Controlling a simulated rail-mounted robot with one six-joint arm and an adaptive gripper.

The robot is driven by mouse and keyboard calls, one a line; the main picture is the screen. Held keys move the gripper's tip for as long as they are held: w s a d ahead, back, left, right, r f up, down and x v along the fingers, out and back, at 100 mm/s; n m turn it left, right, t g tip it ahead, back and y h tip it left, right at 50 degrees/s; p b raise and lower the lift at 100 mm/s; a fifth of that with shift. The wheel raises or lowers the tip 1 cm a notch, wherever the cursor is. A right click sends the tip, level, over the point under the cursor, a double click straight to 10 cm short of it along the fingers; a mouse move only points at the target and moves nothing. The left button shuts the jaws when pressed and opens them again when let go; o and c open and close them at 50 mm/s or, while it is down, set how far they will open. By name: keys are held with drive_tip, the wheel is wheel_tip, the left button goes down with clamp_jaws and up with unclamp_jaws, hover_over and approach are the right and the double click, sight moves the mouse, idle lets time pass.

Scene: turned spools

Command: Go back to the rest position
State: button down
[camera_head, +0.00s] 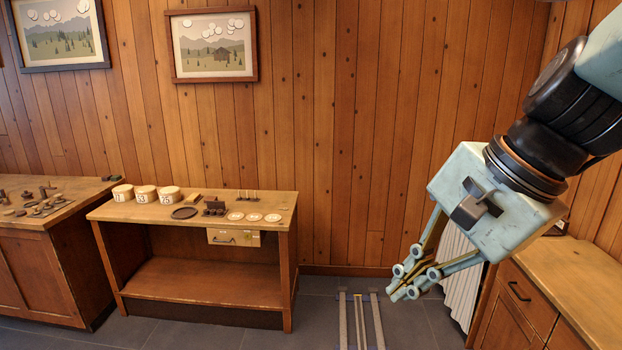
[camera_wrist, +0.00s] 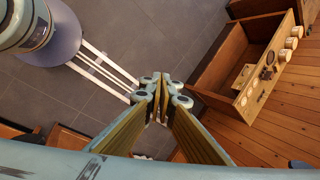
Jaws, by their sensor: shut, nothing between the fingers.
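My gripper (camera_head: 408,285) hangs in the air at the right of the head view, pointing down and to the left. Its fingers are shut with nothing between them. In the wrist view the closed fingertips (camera_wrist: 160,82) show near the middle, above the grey tiled floor. The gripper is well apart from the wooden workbench (camera_head: 150,213), which stands to the left in the head view. No object touches the gripper in either view.
The workbench carries several numbered round boxes (camera_head: 145,194), a dark round plate (camera_head: 184,213), a dark block rack (camera_head: 214,208) and pale discs (camera_head: 254,217). A floor rail (camera_head: 361,318) runs below. A wooden cabinet (camera_head: 530,300) stands at right, another cabinet (camera_head: 38,270) at left.

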drive_tip(key=s+d+n+h, duration=0.2)
drive_tip(key=s+d+n, duration=0.1)
drive_tip(key=s+n, duration=0.3)
drive_tip(key=s+d+n+h, duration=0.2)
drive_tip(key=s+n, duration=0.4)
drive_tip(key=s, duration=0.4)
drive_tip(key=shift+d+r, duration=0.45)
drive_tip(key=shift+d, duration=0.3)
